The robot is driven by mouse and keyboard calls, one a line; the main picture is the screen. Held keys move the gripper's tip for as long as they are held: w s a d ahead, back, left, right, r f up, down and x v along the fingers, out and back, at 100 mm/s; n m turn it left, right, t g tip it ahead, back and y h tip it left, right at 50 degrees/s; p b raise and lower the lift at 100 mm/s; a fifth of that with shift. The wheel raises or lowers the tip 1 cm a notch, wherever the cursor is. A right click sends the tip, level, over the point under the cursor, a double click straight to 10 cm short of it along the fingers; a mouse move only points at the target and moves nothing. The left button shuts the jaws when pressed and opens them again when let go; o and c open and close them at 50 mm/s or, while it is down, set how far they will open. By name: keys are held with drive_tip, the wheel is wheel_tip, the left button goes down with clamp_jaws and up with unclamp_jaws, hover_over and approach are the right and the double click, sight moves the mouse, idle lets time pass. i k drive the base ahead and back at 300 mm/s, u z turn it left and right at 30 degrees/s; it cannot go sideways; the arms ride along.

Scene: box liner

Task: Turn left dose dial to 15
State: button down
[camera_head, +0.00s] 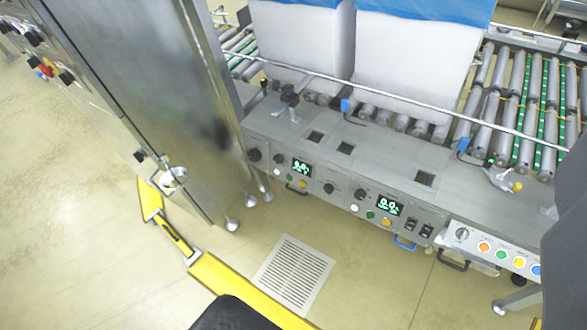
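The front control panel (345,190) of the box liner machine carries black knobs and two small lit displays. The left display (301,167) has a black knob (279,158) just left of it and another knob (254,155) farther left. The right display (389,206) has black knobs (360,194) and (329,188) to its left. The green digits and the knob markings are too small to read surely. My gripper (388,265) shows as two dark, blurred parts, at the bottom edge and right edge, wide apart with nothing between. It is clear of the panel.
A tall steel cabinet (135,90) stands left of the panel. A yellow floor rail (230,285) and a floor grate (293,273) lie in front. A button box (495,253) juts out at the right. White boxes (405,70) stand on rollers behind.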

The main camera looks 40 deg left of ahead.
sight(278, 159)
drive_tip(key=u, duration=0.7)
drive_tip(key=i, duration=0.65)
drive_tip(key=u, duration=1.05)
